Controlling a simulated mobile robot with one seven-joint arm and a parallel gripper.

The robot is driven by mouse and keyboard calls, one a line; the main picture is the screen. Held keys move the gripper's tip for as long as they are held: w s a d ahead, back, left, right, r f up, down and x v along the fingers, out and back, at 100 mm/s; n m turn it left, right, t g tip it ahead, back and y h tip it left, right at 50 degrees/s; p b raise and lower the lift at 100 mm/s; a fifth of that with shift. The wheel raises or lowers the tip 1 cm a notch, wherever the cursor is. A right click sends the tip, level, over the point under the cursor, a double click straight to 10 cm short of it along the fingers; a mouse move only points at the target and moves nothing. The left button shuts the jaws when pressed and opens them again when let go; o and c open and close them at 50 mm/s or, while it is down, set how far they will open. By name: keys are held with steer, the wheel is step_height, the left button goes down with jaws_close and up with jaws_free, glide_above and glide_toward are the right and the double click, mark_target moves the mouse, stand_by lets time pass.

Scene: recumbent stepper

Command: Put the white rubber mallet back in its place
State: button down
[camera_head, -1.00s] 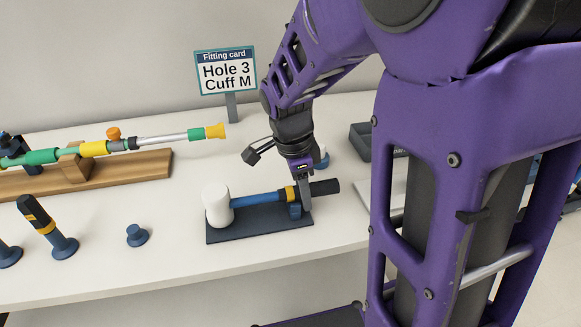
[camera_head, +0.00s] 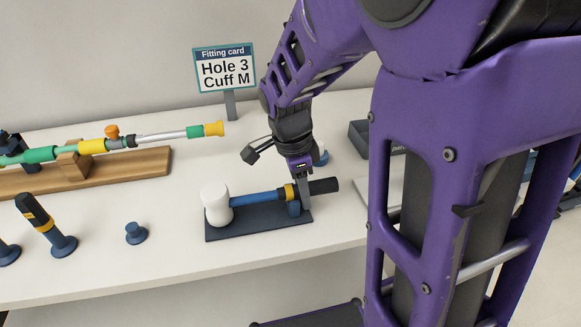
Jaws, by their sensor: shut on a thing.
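The white rubber mallet (camera_head: 217,204) has a white head, a blue shaft, a yellow band and a dark grip. It lies along a dark flat holder (camera_head: 245,228) with a blue cradle block (camera_head: 294,208) near its right end. The head is at the left end of the holder, and the dark grip sticks out past the right end. My gripper (camera_head: 304,198) points down and is shut on the mallet's handle beside the yellow band. The fingers partly hide the handle there. I cannot tell whether the mallet rests fully on the holder.
A sign (camera_head: 225,68) reads "Fitting card, Hole 3, Cuff M". A coloured rod assembly lies on a wooden stand (camera_head: 120,170) at the left. A grey tray (camera_head: 358,137) is behind at the right.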

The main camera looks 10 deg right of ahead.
steer(key=shift+f, duration=0.35)
steer(key=shift+c, duration=2.2)
jaws_free()
